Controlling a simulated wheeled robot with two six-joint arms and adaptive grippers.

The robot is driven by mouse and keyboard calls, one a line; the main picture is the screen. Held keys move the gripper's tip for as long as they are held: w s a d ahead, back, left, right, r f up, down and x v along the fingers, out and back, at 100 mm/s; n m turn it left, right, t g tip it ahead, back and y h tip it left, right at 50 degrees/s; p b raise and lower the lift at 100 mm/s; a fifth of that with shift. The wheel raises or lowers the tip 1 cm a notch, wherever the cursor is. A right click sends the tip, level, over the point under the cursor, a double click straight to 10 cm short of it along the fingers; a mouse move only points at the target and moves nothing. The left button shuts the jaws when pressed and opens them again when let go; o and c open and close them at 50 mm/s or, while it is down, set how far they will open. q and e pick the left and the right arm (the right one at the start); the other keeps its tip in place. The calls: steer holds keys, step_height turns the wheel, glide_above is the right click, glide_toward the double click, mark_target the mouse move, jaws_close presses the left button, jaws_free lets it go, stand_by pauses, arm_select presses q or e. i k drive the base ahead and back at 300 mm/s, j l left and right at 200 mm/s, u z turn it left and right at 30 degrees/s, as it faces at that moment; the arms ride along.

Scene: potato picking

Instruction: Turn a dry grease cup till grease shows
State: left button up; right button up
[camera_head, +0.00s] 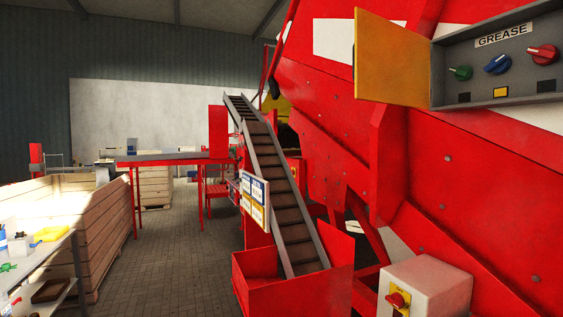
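An open grease box (508,88) marked GREASE is fixed to the red machine at the upper right. Its yellow door (392,58) is swung open to the left. Inside are a green cup knob (460,73), a blue cup knob (497,65) and a red cup knob (542,54) in a row. Neither of my grippers shows in this view.
The red machine (450,180) fills the right side. A conveyor (275,175) rises from a red hopper (300,296). A grey box with a red knob (430,285) stands at the lower right. Wooden crates (115,225) and a shelf (45,250) stand left; the tiled floor (170,260) between is clear.

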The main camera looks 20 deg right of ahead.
mark_target(544, 55)
steer(key=i+z, duration=0.15)
steer(key=z, duration=1.45)
steer(key=i+j+z, duration=0.2)
steer(key=j+z, duration=0.2)
steer(key=i+j+z, duration=0.1)
steer(key=j+z, duration=0.3)
steer(key=j, duration=0.15)
steer(key=j+z, duration=0.4)
steer(key=j, duration=1)
steer(key=i+z, duration=0.05)
